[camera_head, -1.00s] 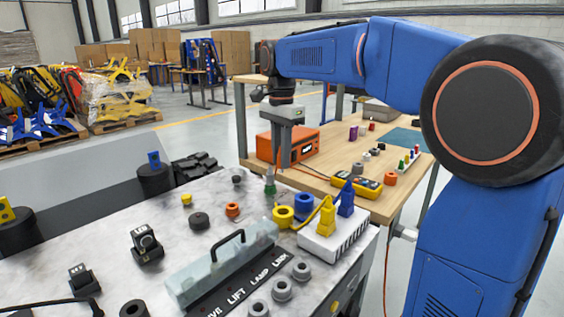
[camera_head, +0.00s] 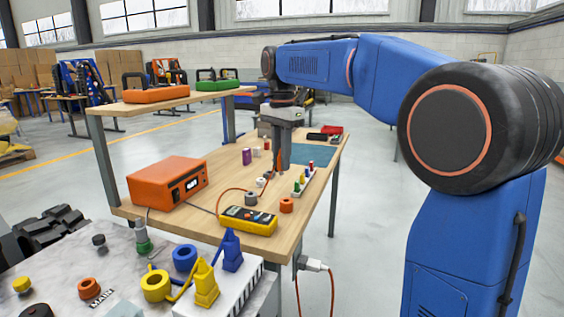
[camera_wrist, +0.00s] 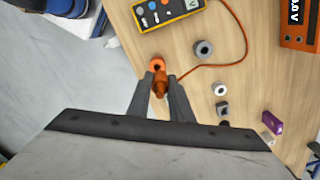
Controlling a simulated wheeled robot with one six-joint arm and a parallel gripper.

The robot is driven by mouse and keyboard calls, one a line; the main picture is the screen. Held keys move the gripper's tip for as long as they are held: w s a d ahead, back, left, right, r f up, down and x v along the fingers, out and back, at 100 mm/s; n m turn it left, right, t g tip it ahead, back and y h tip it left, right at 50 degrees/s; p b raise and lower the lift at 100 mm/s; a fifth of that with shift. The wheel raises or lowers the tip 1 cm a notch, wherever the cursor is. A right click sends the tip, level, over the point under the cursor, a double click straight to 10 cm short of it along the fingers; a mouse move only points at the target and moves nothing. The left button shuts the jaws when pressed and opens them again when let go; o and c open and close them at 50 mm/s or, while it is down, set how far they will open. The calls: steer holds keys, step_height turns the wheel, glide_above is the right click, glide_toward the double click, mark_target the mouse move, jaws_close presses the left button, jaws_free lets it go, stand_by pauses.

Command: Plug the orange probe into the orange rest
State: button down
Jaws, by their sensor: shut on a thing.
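My gripper (camera_head: 281,165) is over the wooden table; it also shows in the wrist view (camera_wrist: 160,90). It is shut on the orange probe (camera_wrist: 161,83), whose orange cable runs to the yellow multimeter (camera_head: 247,221). The orange rest, a small ring-shaped holder (camera_head: 287,204), stands on the table to the right of the multimeter. In the wrist view the orange rest (camera_wrist: 157,64) appears just beyond the probe's end. I cannot tell whether they touch. In the head view the probe is hard to make out between the fingers.
A grey ring (camera_wrist: 203,48) and a white ring (camera_wrist: 220,89) stand near the cable. A purple block (camera_head: 247,156), a rack of coloured pieces (camera_head: 303,180) and an orange box (camera_head: 167,182) are on the table. The marble bench (camera_head: 60,270) is in front.

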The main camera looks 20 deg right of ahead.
steer(key=shift+w+d, duration=0.15)
steer(key=shift+d, duration=0.75)
steer(key=shift+a+f, duration=0.1)
steer(key=shift+f, duration=2.75)
steer(key=shift+f, duration=2.25)
steer(key=c, duration=1.5)
jaws_free()
step_height(320, 180, up, 17)
steer(key=shift+r, duration=0.2)
